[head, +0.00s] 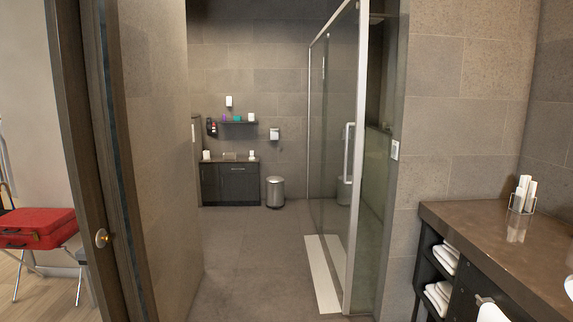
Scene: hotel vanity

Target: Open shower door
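The glass shower door (335,110) stands right of centre in the head view, in a pale metal frame. Its upright bar handle (348,152) shows near the frame's near edge. I cannot tell for sure from this angle whether the door is fully shut. A greenish glass panel (372,215) shows to the right of the near frame post. Neither of my grippers is in view, and nothing of mine is seen touching the door.
A long white mat (321,274) lies along the door's foot. Grey tiled floor (245,265) is free in the middle. A wooden doorway edge (95,150) stands left. A vanity counter (505,240) juts in right. A bin (275,192) and dark cabinet (229,185) stand at the back.

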